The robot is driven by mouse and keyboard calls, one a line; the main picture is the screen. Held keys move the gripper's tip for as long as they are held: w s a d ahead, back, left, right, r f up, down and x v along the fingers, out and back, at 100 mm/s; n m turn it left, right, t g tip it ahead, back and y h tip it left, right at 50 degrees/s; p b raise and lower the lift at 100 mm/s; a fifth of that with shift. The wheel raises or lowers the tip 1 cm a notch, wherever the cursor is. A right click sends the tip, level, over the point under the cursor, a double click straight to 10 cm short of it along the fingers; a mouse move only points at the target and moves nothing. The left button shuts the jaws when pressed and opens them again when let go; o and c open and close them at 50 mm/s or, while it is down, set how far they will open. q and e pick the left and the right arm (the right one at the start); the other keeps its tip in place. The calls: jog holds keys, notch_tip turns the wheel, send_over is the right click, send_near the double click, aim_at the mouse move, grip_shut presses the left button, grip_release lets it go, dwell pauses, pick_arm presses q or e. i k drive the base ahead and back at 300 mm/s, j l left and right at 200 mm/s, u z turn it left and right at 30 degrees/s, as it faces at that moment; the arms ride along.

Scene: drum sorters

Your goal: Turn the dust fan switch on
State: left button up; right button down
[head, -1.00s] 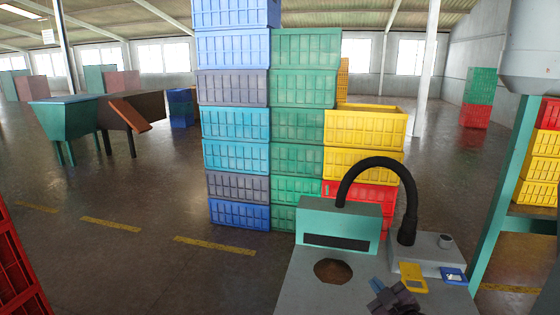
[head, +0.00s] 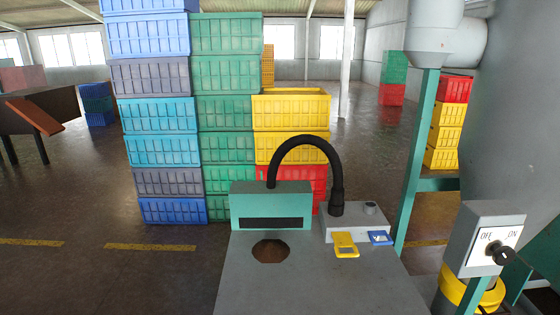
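A grey switch box (head: 487,238) stands at the right of the head view. Its white label plate reads OFF on the left and ON on the right. A black knob (head: 502,254) sits low on the plate, toward its right side. I cannot tell for sure which word the knob points to. Neither of my grippers is in view.
A grey workbench (head: 310,280) with a teal slotted box (head: 271,208), a round hole and a black hose (head: 304,143) is in front. A yellow tag (head: 345,245) and a blue tag (head: 380,238) lie on it. A teal post (head: 416,160) stands between bench and switch box. Stacked crates (head: 228,110) rise behind.

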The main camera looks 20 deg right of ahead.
aim_at(502, 256)
jog(key=z, duration=1.8)
